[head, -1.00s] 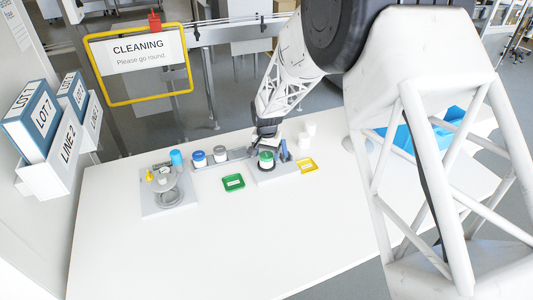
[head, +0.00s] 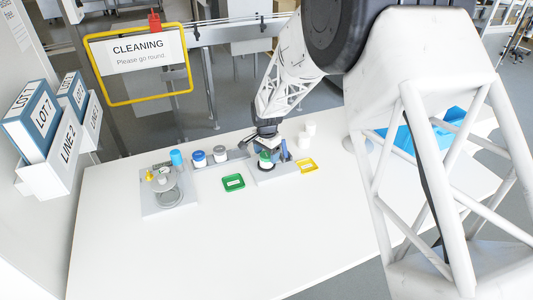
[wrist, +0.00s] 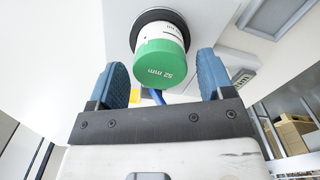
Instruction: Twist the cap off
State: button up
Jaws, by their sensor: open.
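A white jar with a green cap (head: 265,155) stands on a grey plate on the white table in the head view. In the wrist view the jar's green cap (wrist: 161,62) is marked "52 mm", and the jar sits upright in a dark round holder. The cap is still on the jar. My gripper (head: 267,146) is right above the cap in the head view and partly hides it. In the wrist view my open gripper (wrist: 163,66) has its blue fingers on either side of the cap, with gaps on both sides.
A blue-capped jar (head: 199,158) and a grey-capped jar (head: 220,154) stand to the left. A green tray (head: 233,182) and a yellow tray (head: 308,165) lie nearby. White cups (head: 304,141) stand behind. The front of the table (head: 250,235) is clear.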

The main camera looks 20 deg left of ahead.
jog(key=shift+m, duration=0.4)
jog(key=shift+m, duration=0.3)
jog(key=shift+m, duration=2.6)
jog(key=c, duration=0.8)
jog(key=shift+r, duration=0.35)
jog(key=shift+c, duration=0.3)
jog(key=shift+f, duration=0.3)
